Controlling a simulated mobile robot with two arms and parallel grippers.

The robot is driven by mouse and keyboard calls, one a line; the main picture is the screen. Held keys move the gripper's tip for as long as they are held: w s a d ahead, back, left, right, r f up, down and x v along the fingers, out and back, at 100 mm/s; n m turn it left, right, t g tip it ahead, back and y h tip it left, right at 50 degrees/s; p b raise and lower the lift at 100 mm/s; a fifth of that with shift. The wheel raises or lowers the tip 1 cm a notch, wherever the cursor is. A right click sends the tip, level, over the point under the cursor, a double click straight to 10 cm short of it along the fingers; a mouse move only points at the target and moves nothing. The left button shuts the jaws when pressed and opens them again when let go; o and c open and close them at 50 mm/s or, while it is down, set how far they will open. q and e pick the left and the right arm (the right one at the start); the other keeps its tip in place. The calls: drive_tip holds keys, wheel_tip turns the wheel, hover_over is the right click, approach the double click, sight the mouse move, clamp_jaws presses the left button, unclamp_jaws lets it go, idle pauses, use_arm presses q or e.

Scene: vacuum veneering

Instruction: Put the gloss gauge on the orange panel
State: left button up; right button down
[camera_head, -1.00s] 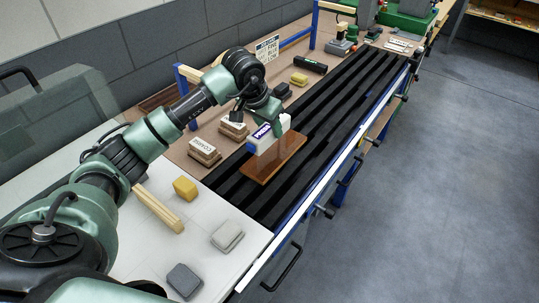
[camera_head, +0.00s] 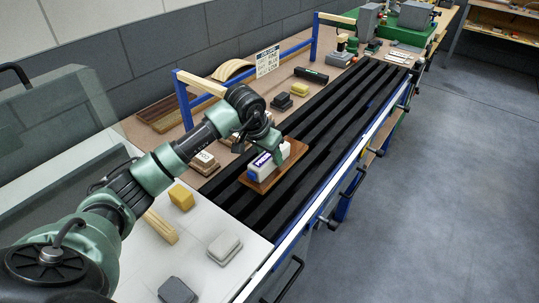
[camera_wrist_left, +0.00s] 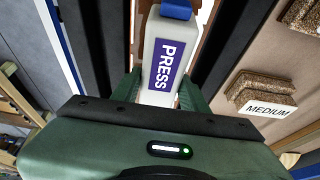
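The gloss gauge (camera_head: 269,168) is a white block with a blue end and a blue PRESS label. It lies along the orange-brown panel (camera_head: 286,169), and appears to rest on it. The panel lies flat across the black rails. My left gripper (camera_head: 275,150) reaches down over the gauge. In the left wrist view the gauge (camera_wrist_left: 158,75) sits between the green fingers, which appear to press its sides. The underside of the gauge is hidden. My right gripper is not in view.
Cork-like blocks (camera_head: 205,162) and a yellow block (camera_head: 300,89) lie on the brown strip behind the rails (camera_head: 345,100). A blue frame with a sign (camera_head: 267,61) stands there. The white table end (camera_head: 205,245) holds grey blocks and a yellow block. The rails beyond the panel are clear.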

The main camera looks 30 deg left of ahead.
use_arm(q)
drive_tip(key=shift+o, duration=1.1)
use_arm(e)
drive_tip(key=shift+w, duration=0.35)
use_arm(q)
drive_tip(key=shift+r, duration=0.2)
drive_tip(key=p+v, duration=0.6)
drive_tip(key=v, duration=0.4)
drive_tip(key=shift+s+r, duration=0.15)
drive_tip(key=shift+r, duration=0.15)
drive_tip(key=shift+s+a+r, duration=0.1)
drive_tip(key=shift+s+r, duration=0.15)
drive_tip(key=shift+r, duration=0.25)
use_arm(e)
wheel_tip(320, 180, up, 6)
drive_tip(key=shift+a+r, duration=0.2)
